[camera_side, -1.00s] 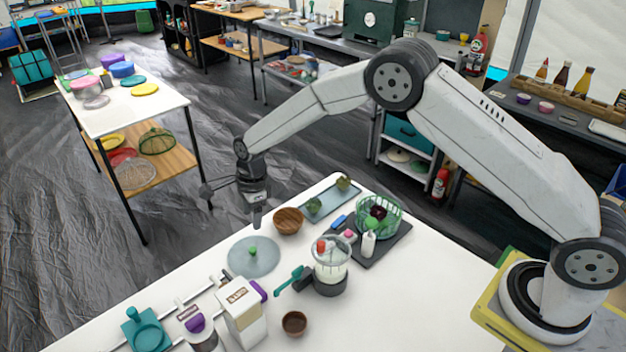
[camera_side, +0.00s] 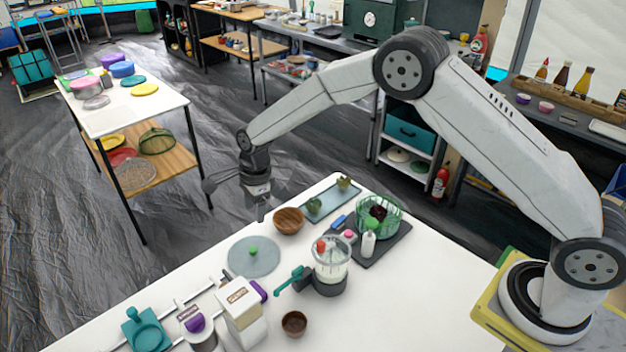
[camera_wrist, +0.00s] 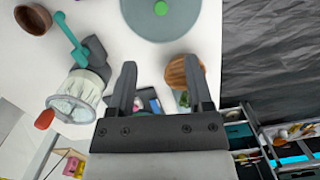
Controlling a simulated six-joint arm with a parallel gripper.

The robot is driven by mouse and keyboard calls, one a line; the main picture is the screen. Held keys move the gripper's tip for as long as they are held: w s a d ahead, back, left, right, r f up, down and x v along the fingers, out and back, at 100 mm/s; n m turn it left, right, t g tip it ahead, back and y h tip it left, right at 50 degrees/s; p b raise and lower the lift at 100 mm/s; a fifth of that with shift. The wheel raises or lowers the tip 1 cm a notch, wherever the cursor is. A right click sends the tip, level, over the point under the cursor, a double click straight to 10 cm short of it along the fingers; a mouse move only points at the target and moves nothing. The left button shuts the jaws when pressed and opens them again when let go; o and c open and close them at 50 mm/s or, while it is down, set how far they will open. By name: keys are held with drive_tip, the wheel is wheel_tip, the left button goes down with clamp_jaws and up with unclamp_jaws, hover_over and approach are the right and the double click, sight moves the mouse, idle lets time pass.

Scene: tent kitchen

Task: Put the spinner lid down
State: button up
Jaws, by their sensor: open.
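The spinner lid (camera_side: 253,262) is a pale translucent disc with a green knob. It lies flat on the white table near its left edge; it also shows at the top of the wrist view (camera_wrist: 178,22). The green salad spinner basket (camera_side: 384,230) stands on a dark board to the right and holds something dark. My gripper (camera_side: 262,214) is above the table's far edge, beside the wooden bowl and apart from the lid. In the wrist view, my gripper (camera_wrist: 166,85) has its fingers spread with nothing held between them.
A wooden bowl (camera_side: 289,220) sits close to my gripper. A blender-like jar (camera_side: 331,262) with a teal handle stands right of the lid. A blue-grey tray (camera_side: 332,199), a small brown bowl (camera_side: 294,323) and a white carton (camera_side: 240,309) are also on the table.

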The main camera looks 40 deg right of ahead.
drive_tip(key=s+d+r+n+t, duration=0.1)
drive_tip(key=s+d+r+n, duration=0.6)
drive_tip(key=s+d+n, duration=0.25)
drive_tip(key=s+d+r+n, duration=0.1)
drive_tip(key=s+d+n, duration=0.1)
drive_tip(key=s+n, duration=0.3)
drive_tip(key=s+d+n+t+h, duration=0.1)
drive_tip(key=s+d+n, duration=0.2)
drive_tip(key=s, duration=0.8)
drive_tip(key=shift+s+r+n, duration=0.35)
drive_tip(key=shift+n, duration=0.8)
